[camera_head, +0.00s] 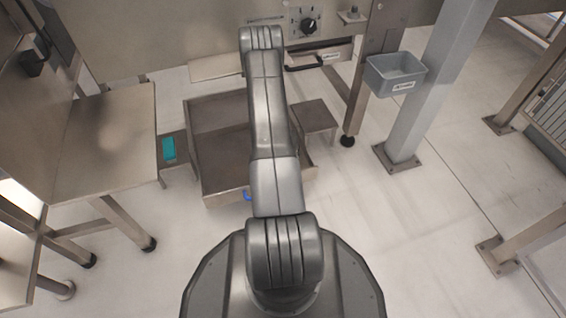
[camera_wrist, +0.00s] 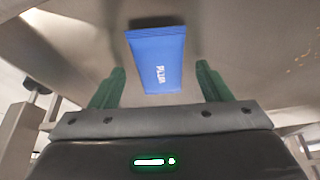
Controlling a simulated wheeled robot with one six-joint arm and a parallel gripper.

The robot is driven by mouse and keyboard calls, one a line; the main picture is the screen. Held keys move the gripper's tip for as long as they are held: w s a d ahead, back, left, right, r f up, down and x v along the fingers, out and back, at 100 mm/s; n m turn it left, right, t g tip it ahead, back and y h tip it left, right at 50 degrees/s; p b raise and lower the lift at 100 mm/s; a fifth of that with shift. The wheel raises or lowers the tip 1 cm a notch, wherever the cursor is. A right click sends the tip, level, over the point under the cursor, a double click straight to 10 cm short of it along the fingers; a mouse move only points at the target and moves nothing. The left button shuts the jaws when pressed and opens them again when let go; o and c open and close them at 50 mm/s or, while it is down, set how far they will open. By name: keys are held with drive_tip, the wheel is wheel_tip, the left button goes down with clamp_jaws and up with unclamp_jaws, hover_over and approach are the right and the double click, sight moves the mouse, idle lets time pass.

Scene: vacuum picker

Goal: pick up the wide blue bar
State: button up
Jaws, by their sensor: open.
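The wide blue bar (camera_wrist: 156,60), a flat blue packet with white lettering, shows in the wrist view. It lies on a bare grey-brown surface, slightly tilted in the picture. My gripper (camera_wrist: 160,78) is open, with one green finger on each side of the bar's near end. The fingers look apart from the bar, and most of it extends beyond the fingertips. In the head view my arm covers the gripper. A small blue patch (camera_head: 247,195) shows beside my arm at the near edge of the metal tray; I cannot tell whether it is the bar.
A shallow metal tray (camera_head: 225,197) lies under my arm. A teal object (camera_head: 168,148) rests on a small shelf left of it. A metal table (camera_head: 95,150) stands at left. A grey bin (camera_head: 395,72) hangs by a post (camera_head: 440,80) at right. The floor at right is mostly clear.

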drive_tip(key=c, duration=1.1)
